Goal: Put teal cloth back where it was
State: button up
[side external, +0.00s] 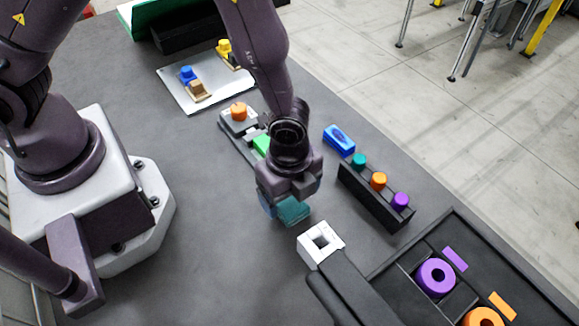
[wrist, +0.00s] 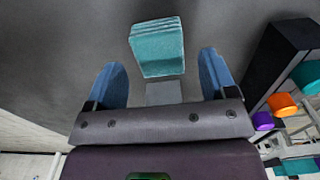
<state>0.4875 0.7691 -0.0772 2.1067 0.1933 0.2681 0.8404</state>
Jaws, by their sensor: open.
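The teal cloth (side external: 294,211) is a folded, layered block just below my gripper in the side view. In the wrist view, the teal cloth (wrist: 158,48) lies in the gap between my two blue fingers, with visible space on both sides. My gripper (wrist: 160,72) is open and does not grip the cloth. In the side view, my gripper (side external: 280,207) points down above the table, and its wrist hides part of the cloth. A small grey square patch (wrist: 163,93) shows beside the cloth, towards the gripper body; I cannot tell what it is.
A black rack (side external: 372,197) with teal, orange and purple knobs stands to the right, near a blue block (side external: 339,139). A white square-holed piece (side external: 319,243) and a black tray (side external: 407,262) are front right. A grey fixture (side external: 232,131) is behind. Table left of the gripper is clear.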

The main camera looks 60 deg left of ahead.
aim_at(289, 202)
jog(key=a+r+n+t, duration=0.1)
jog(key=a+r+n, duration=0.35)
jog(key=r, duration=0.65)
jog(key=a+r+n+t, duration=0.25)
jog(key=a+r, duration=0.25)
jog(key=r, duration=0.6)
jog(key=s+a+r+n+t, duration=0.2)
jog(key=s+a+r+n, duration=0.6)
jog(key=n, duration=0.3)
jog(key=shift+v, duration=0.95)
jog(key=shift+a, duration=0.1)
